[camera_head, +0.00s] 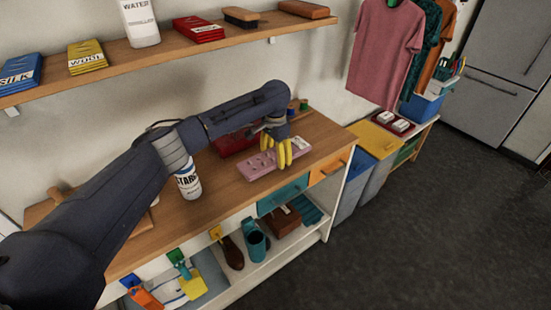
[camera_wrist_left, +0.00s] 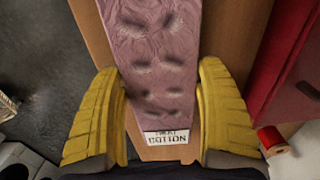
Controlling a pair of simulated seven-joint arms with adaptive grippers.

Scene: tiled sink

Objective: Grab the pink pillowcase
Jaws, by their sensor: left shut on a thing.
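The pink pillowcase (camera_head: 258,168) is a flat folded bundle with dimples, lying on the wooden counter (camera_head: 222,188). My left gripper (camera_head: 284,154) has yellow fingers and comes down over the right end of it. In the left wrist view the pillowcase (camera_wrist_left: 158,50) runs up between the two fingers of the left gripper (camera_wrist_left: 160,85), one on each side, with a white label reading COTTON at the near end. The left gripper is shut on the pillowcase by its two long sides. My right gripper is out of view.
A white STARCH can (camera_head: 188,182) stands left of the pillowcase, partly behind my arm. A red box (camera_head: 232,142) sits behind it. A wall shelf (camera_head: 160,50) with small boxes hangs above. The counter's front edge is close.

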